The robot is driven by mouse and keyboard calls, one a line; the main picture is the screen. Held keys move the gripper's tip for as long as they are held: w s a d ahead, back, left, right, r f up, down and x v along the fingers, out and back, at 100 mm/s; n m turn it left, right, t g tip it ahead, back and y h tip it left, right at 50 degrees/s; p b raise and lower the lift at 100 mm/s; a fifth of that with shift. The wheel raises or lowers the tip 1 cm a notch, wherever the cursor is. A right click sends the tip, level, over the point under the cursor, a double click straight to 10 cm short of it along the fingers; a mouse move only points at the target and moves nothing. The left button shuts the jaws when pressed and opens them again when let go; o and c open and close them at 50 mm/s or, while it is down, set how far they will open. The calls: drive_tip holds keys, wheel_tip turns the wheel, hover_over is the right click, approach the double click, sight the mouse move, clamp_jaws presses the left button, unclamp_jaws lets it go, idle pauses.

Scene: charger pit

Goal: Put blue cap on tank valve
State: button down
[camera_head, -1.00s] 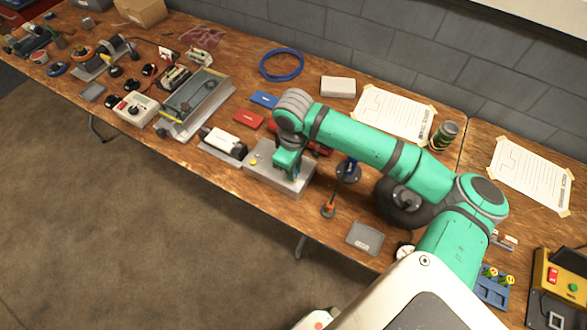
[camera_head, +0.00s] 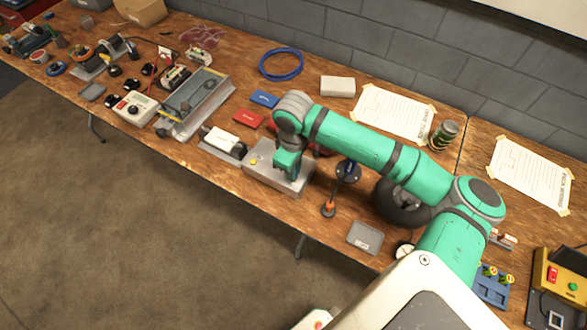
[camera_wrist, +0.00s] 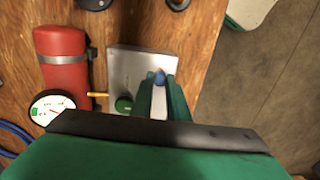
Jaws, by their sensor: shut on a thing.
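My gripper (camera_wrist: 158,90) is shut on a small blue cap (camera_wrist: 160,76), which shows at its fingertips in the wrist view. Both are over a grey metal plate or box (camera_wrist: 128,65). A red tank (camera_wrist: 62,62) with a round gauge (camera_wrist: 52,104) and a brass stem (camera_wrist: 97,94) lies left of the gripper. A green round knob (camera_wrist: 124,104) sits between the stem and the gripper. In the head view my gripper (camera_head: 288,172) is over the grey box (camera_head: 258,178); my arm hides most of the tank. What lies under the cap is hidden.
A black stand with an orange-tipped part (camera_head: 329,208) and a grey tray (camera_head: 365,238) are to the right. A blue hose coil (camera_head: 281,64) lies behind.

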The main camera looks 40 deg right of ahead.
drive_tip(key=shift+f, duration=1.1)
drive_tip(key=c, duration=1.6)
unclamp_jaws()
drive_tip(key=shift+c, duration=0.2)
wheel_tip(320, 180, up, 11)
drive_tip(key=shift+f, duration=0.1)
